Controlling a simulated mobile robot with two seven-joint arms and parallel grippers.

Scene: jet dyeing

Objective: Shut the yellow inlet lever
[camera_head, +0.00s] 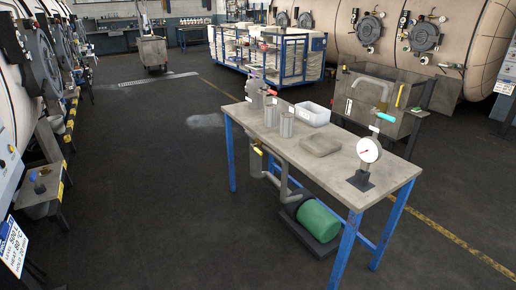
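A small yellow lever (258,150) sits on the grey pipe (267,165) at the left end of the workbench, just below the tabletop. It is too small to tell its exact angle or whether its valve is open or shut. The pipe runs down to a green pump motor (318,221) on a dark base under the bench. Another upright yellow bar (399,96) shows at the steel tank behind the bench. Neither of my grippers is in view.
Large machines line both sides. The floor left of the bench is clear.

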